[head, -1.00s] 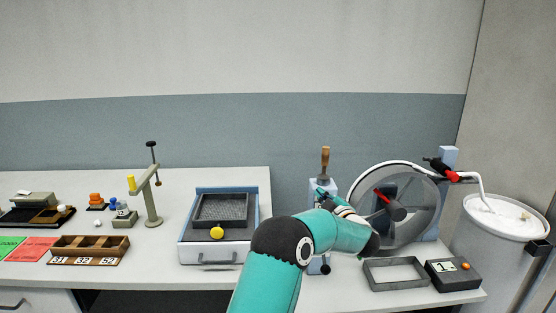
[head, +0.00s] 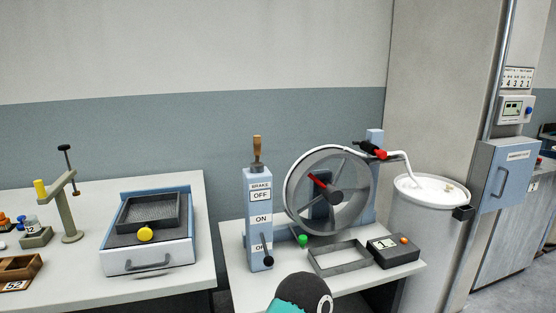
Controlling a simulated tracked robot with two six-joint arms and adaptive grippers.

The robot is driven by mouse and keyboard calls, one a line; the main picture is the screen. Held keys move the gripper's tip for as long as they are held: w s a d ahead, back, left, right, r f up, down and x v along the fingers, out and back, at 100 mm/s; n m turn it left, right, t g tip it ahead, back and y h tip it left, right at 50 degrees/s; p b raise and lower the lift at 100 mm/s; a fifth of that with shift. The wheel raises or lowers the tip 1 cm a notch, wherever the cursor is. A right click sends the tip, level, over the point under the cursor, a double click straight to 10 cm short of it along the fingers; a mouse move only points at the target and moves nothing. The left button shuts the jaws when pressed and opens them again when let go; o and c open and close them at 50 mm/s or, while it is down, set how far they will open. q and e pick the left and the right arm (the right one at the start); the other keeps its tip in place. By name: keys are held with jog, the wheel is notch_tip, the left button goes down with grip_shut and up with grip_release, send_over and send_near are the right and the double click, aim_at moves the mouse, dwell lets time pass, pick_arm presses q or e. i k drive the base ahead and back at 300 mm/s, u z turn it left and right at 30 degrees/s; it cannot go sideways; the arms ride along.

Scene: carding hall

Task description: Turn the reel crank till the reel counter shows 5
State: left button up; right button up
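The reel (head: 352,205) is a large grey drum on a blue stand in the head view, standing upright on the right-hand bench. A short red grip (head: 318,181) sits on a dark arm at its hub, pointing up and left. The counter (head: 395,251) is a dark box with a small pale display and an orange button; its digit is too small to read surely. One of my arms shows only as a teal and black joint at the bottom edge. Neither gripper is in view.
A blue brake box (head: 258,215) with ON and OFF labels stands left of the reel. A gap separates the left bench.

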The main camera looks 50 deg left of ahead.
aim_at(256, 166)
jog(key=u, duration=1.25)
jog(key=i, duration=0.1)
jog(key=z, duration=2.95)
jog(key=i, duration=0.95)
jog(key=z, duration=0.75)
jog(key=i, duration=0.35)
jog(key=u, duration=2.4)
jog(key=i, duration=0.15)
jog(key=u, duration=2.1)
jog(key=i, duration=0.45)
jog(key=u, duration=0.4)
